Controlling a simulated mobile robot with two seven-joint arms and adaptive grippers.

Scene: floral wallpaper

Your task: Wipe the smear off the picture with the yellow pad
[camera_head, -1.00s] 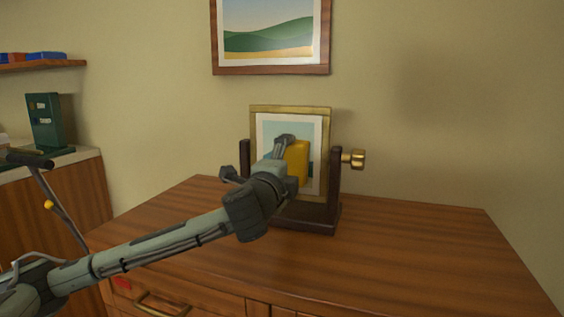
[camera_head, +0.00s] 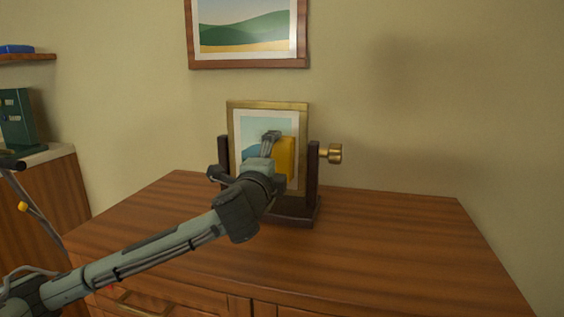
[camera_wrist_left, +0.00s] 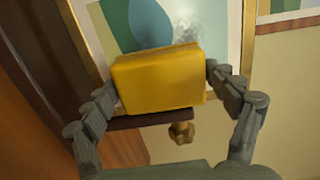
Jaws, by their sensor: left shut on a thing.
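The picture (camera_head: 244,122) stands in a gold frame on a dark stand with a brass knob (camera_head: 331,153). My left gripper (camera_head: 272,150) is shut on the yellow pad (camera_head: 286,158) and holds it in front of the picture, covering part of it. In the left wrist view the fingers grip the yellow pad (camera_wrist_left: 158,82) from both sides. A whitish-grey smear (camera_wrist_left: 178,32) shows on the picture just above the pad's far edge. I cannot tell whether the pad touches the picture. My right gripper is not in view.
The stand rests on a wooden cabinet top (camera_head: 400,230), which is clear to the right. A landscape picture (camera_head: 248,35) hangs on the wall above. A dark green object (camera_head: 18,120) stands on a side counter at the left, below a shelf (camera_head: 25,57).

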